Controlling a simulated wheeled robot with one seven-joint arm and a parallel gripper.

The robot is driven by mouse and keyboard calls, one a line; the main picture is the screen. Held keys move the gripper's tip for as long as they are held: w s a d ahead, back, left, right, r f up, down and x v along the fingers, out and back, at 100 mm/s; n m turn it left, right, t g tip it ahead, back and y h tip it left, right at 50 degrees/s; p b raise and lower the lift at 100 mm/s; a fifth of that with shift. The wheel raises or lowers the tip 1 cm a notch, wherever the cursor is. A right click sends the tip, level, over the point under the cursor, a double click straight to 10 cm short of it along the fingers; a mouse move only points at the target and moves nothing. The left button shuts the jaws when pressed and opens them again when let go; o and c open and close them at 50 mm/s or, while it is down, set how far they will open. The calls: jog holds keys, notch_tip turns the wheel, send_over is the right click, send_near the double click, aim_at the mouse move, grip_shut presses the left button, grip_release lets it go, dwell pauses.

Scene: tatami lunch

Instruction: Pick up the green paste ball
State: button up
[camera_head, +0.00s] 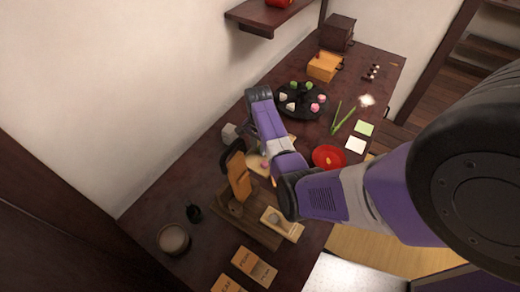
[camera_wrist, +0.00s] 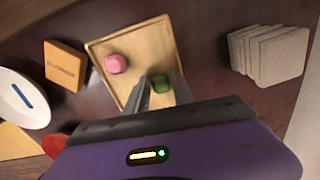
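In the wrist view, the green paste ball (camera_wrist: 161,85) is on a light wooden tray (camera_wrist: 103,42), toward the tray's near side. My gripper (camera_wrist: 160,88) is open, with one finger on each side of the ball; I cannot tell whether either finger touches it. A pink ball (camera_wrist: 116,63) sits on the same tray, left of my fingers. In the head view my arm covers most of the tray (camera_head: 251,161) and hides the green ball and my fingertips.
An orange box (camera_wrist: 65,65) and a white plate (camera_wrist: 20,100) lie left of the tray. A stack of pale slabs (camera_wrist: 268,54) stands to its right. A round black tray (camera_head: 302,111) holds several sweets. A red plate (camera_head: 328,157) stands beside my arm.

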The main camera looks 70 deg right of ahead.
grip_shut()
jog(key=shift+r, duration=0.1)
